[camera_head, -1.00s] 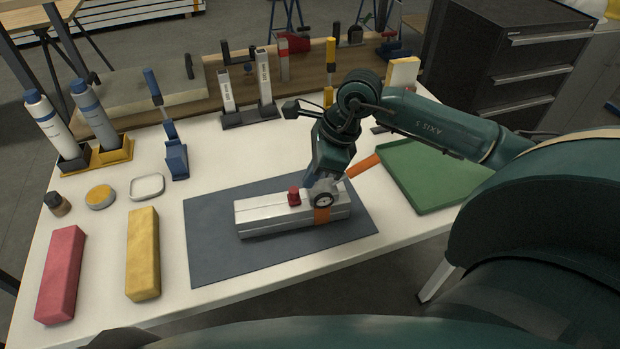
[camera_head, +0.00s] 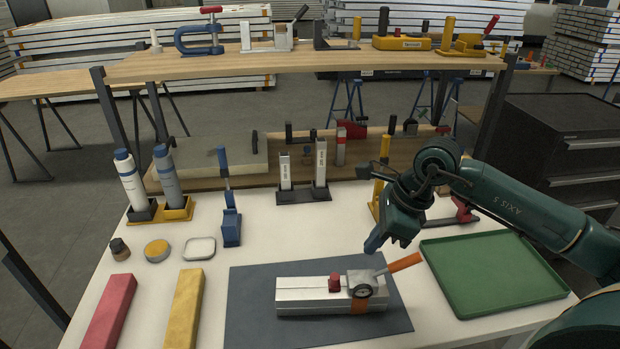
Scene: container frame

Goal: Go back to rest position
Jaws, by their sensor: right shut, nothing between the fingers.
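My right gripper (camera_head: 374,244) is shut and empty. It hangs in the air above the back right part of the dark mat (camera_head: 250,320), apart from the things below it. A silver metal profile (camera_head: 310,296) lies on the mat, with a small red block (camera_head: 335,283), a round dial gauge (camera_head: 362,290) and an orange band on it. An orange-handled tool (camera_head: 404,262) reaches from the profile toward the tray. My left gripper is not in view.
A green tray (camera_head: 490,308) lies right of the mat. Red (camera_head: 108,315) and yellow (camera_head: 185,312) bars lie at left. Bottles (camera_head: 130,182), a blue clamp (camera_head: 231,225) and upright holders (camera_head: 320,170) stand behind. A raised wooden shelf (camera_head: 290,64) spans the back.

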